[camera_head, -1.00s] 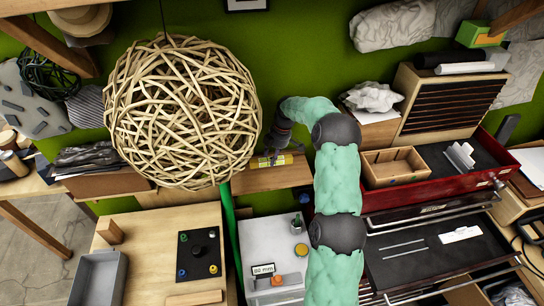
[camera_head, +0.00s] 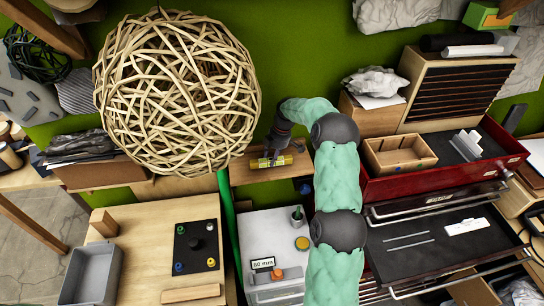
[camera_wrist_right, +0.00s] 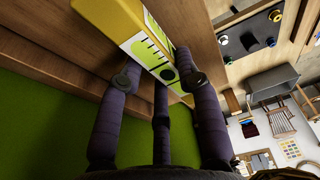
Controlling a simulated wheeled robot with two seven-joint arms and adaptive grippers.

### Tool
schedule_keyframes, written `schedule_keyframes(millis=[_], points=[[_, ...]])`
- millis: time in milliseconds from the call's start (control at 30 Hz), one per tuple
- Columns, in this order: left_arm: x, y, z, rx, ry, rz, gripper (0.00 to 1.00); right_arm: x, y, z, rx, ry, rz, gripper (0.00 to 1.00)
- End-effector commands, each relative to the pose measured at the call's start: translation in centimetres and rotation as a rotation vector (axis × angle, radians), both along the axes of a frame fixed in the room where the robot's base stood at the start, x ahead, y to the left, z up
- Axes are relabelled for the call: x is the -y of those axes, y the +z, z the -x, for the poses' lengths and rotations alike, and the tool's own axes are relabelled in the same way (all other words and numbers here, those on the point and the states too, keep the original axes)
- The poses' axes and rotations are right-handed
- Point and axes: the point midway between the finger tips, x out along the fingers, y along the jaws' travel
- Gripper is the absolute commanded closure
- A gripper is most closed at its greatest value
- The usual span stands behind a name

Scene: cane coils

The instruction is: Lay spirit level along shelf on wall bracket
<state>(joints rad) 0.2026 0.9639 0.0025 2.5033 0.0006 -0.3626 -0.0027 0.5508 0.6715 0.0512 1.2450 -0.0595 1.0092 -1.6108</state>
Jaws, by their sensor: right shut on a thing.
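The yellow spirit level (camera_head: 271,162) is in my right gripper (camera_head: 277,146), which is shut on it. In the head view the level lies lengthwise over the brown wooden shelf (camera_head: 241,172) on the green wall. In the right wrist view, the yellow level (camera_wrist_right: 112,22) with its green and white label sits between the dark fingers (camera_wrist_right: 157,74), against brown wood. I cannot tell whether the level touches the shelf top. The bracket under the shelf is hidden. My left gripper is not in view.
A large woven cane ball (camera_head: 178,95) hangs just left of the shelf. A red tool chest (camera_head: 450,180) with an open wooden box (camera_head: 398,155) stands to the right. A workbench (camera_head: 135,250) and a white surface (camera_head: 262,228) lie below.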

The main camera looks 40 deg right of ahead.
Motion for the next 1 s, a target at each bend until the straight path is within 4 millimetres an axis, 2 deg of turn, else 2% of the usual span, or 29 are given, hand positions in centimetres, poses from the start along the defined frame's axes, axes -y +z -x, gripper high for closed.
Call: schedule_keyframes(millis=[967, 1000], points=[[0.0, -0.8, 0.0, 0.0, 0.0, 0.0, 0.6, 0.0, -1.1, 0.0, 0.001, 0.0, 0.0, 1.0], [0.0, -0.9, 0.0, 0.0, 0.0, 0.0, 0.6, 0.0, -1.1, 0.0, 0.001, 0.0, 0.0, 0.63]])
